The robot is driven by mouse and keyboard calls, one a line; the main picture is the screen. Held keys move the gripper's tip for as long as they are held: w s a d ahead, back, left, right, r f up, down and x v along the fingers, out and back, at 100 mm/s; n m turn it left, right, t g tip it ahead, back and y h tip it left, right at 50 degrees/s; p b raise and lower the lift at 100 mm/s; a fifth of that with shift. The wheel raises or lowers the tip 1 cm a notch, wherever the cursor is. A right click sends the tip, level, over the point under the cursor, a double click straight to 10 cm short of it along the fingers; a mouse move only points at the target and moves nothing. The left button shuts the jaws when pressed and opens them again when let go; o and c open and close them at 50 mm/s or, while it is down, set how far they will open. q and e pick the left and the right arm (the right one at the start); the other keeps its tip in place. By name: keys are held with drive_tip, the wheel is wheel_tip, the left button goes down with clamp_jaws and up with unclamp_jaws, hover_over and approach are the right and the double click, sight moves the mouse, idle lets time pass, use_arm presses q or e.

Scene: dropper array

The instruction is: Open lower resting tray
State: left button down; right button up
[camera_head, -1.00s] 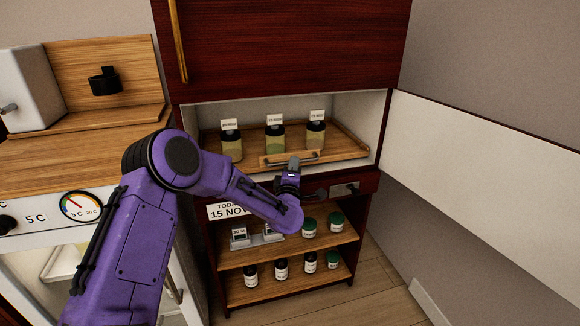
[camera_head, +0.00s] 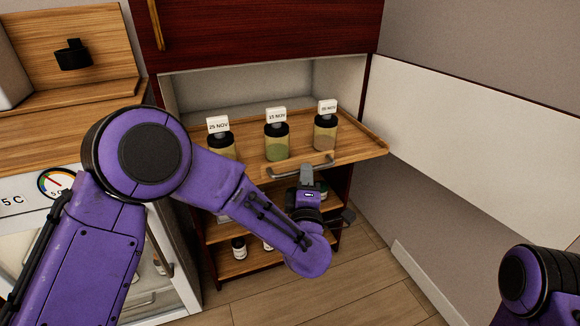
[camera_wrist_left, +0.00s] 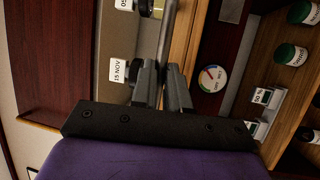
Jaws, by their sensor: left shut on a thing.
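The wooden tray (camera_head: 355,155) is slid partly out of the white compartment (camera_head: 240,88) in the dark red cabinet. My left gripper (camera_head: 307,172) is shut on the grey bar handle (camera_head: 285,174) on the tray's front edge. The wrist view shows the fingers (camera_wrist_left: 163,82) closed around the handle bar (camera_wrist_left: 168,32). Three labelled jars stand upright on the tray: one marked 25 NOV (camera_head: 221,148), one 15 NOV (camera_head: 277,145) and one 05 NOV (camera_head: 325,134). My right gripper is out of view; only part of my right arm shows at the lower right.
An open white door panel (camera_head: 460,110) stands to the right of the tray. Lower shelves hold small bottles (camera_head: 239,247), partly hidden by my left arm. A wooden-topped unit with a gauge (camera_head: 54,183) stands at left. Open floor (camera_head: 350,275) lies in front.

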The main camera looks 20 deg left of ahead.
use_arm(q)
drive_tip(key=shift+s+d, duration=0.6)
drive_tip(key=shift+s, duration=0.2)
drive_tip(key=c, duration=1.1)
unclamp_jaws()
drive_tip(key=v, duration=1)
drive_tip(key=shift+s+f, duration=0.15)
drive_tip(key=shift+s, duration=0.15)
